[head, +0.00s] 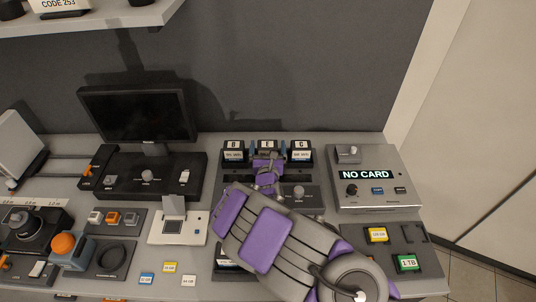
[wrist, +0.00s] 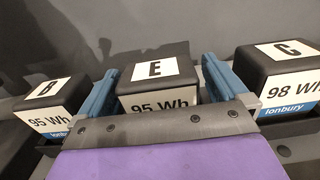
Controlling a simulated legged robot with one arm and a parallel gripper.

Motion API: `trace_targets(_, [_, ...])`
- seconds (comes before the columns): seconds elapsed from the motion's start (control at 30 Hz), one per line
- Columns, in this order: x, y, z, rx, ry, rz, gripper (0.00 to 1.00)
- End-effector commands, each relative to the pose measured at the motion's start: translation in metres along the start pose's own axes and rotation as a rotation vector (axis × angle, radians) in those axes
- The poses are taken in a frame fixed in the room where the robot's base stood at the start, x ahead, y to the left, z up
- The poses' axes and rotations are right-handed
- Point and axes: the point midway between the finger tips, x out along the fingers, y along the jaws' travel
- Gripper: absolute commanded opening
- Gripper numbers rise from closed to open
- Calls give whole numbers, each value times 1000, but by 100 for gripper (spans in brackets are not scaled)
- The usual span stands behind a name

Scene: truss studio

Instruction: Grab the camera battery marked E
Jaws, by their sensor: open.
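The battery marked E (wrist: 155,69) is the middle of three in the wrist view, a black block with a white E label on top and "95 Wh" on its front. My gripper (wrist: 158,88) is open, with one blue finger on each side of battery E. Whether the fingers touch it I cannot tell.
Battery B (head: 233,149) and battery C (head: 302,148) stand close on both sides. A grey "NO CARD" box (head: 375,190) is to the right, and a monitor (head: 138,112) to the left. A dark wall rises behind the desk. A shelf (head: 90,22) hangs upper left.

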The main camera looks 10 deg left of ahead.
Motion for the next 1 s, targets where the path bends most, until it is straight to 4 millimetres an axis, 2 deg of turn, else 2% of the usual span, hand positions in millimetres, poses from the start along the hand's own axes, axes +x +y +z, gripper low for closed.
trace_targets(0.13, [0, 0, 0, 0, 1, 0, 100])
trace_targets(1.0, [-1, -1, 2, 3, -2, -1, 17])
